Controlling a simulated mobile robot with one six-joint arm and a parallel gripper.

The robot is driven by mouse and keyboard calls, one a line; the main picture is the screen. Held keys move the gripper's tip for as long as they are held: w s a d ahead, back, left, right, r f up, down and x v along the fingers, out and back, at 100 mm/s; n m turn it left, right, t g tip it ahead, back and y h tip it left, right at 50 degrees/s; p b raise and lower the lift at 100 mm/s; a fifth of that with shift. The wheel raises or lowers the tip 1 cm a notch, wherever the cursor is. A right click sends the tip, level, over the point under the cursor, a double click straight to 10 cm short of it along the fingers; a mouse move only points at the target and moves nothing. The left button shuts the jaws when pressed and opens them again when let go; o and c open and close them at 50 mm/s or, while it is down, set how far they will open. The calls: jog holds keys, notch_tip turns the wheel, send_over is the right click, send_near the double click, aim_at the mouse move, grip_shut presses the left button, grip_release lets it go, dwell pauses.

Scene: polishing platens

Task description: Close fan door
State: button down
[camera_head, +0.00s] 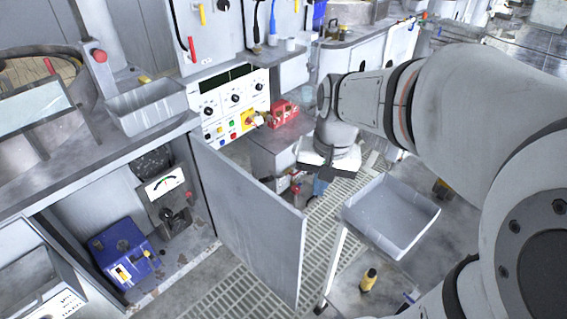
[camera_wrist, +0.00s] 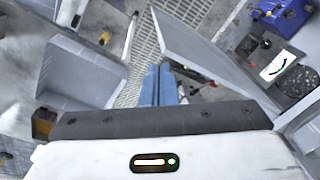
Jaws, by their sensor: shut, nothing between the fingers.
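The fan door (camera_head: 245,215) is a flat grey panel, standing open and swung outward from the low cabinet in the head view. Behind its hinge side, the cabinet shows a dark round fan (camera_head: 152,162) and a gauge (camera_head: 165,183). The door also shows in the wrist view (camera_wrist: 195,48), right of centre, with its edge toward my gripper. My gripper's blue fingers (camera_wrist: 158,84) are closed together and empty, just left of the door; I cannot tell whether they touch it. In the head view my gripper (camera_head: 320,187) is mostly hidden under my wrist, right of the door.
A blue box (camera_head: 122,252) sits inside the cabinet. A grey tray on a stand (camera_head: 390,215) is right of the door, close to my arm. A yellow-black bottle (camera_head: 369,280) is below it. The floor grating (camera_head: 240,298) near the door looks clear.

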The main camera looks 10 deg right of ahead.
jog(key=w+d+f+m+g+y+b, duration=0.1)
jog(key=w+d+f+m+b, duration=0.2)
jog(key=f, duration=0.4)
jog(key=w+f+m+g+y+b, duration=0.1)
jog(key=w+f+m+b, duration=0.1)
jog(key=w+f+b, duration=0.4)
jog(key=w+d+f+m+g+y+b, duration=0.1)
jog(key=w+d+f+m, duration=0.15)
jog(key=f, duration=0.55)
jog(key=x, duration=1)
jog(key=shift+a+n+g+b, duration=0.3)
jog(key=shift+a+n+b, duration=0.05)
jog(key=shift+b, duration=0.05)
jog(key=shift+s, duration=0.1)
